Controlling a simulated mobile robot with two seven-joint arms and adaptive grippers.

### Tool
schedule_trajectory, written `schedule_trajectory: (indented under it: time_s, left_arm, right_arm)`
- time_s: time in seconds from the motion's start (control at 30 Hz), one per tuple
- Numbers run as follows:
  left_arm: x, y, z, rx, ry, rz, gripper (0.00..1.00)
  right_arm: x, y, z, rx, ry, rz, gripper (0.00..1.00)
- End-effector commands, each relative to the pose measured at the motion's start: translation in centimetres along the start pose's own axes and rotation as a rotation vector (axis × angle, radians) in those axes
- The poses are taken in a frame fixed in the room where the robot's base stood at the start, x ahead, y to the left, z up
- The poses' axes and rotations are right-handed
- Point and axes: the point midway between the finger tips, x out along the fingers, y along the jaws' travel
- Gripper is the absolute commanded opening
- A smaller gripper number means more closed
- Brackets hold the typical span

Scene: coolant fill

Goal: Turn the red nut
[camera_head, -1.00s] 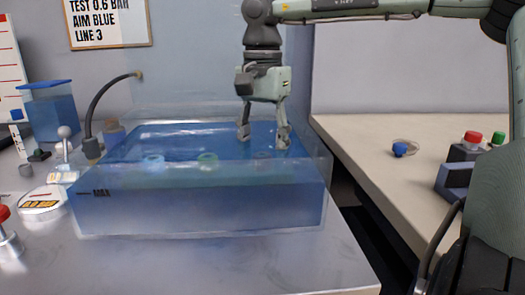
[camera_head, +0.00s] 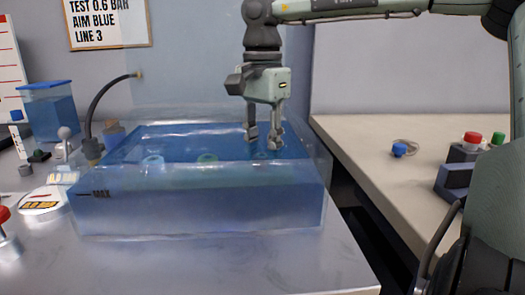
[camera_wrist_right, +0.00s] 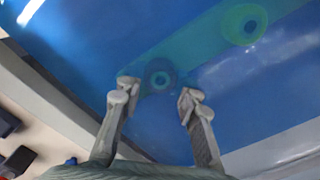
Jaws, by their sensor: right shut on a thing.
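A clear tank (camera_head: 200,210) of blue liquid stands on the metal table. Three rings show in it: a light blue one (camera_head: 153,161) at left, a green one (camera_head: 207,158) in the middle, and a dark one (camera_head: 261,155) at right. No ring looks red through the blue liquid; the dark ring may be the red nut. My right gripper (camera_head: 264,140) points down into the tank at the dark ring. In the right wrist view the dark ring (camera_wrist_right: 159,76) lies between the fingertips, which are shut on it; the exact contact is blurred. My left gripper is out of view.
A black hose (camera_head: 100,108) rises at the tank's left rim. A blue-filled container (camera_head: 50,115) stands behind left. A red knob (camera_head: 4,215) is at the left edge. The beige counter (camera_head: 375,160) at right holds a blue piece and a box with red and green buttons (camera_head: 470,150).

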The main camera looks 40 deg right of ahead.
Motion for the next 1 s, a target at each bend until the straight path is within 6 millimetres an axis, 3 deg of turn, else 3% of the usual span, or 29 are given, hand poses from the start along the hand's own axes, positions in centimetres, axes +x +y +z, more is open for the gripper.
schedule_trajectory:
  time_s: [0.27,0.6,1.0]
  left_arm:
    - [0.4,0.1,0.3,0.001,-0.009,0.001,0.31]
    - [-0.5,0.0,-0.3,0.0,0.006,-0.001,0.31]
    - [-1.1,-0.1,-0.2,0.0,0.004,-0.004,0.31]
  right_arm:
    - [0.0,0.1,0.0,0.243,0.0,0.001,0.03]
    - [0.0,0.1,0.1,0.51,0.0,0.001,0.03]
    - [0.1,0.1,0.1,0.664,-0.002,0.0,0.03]
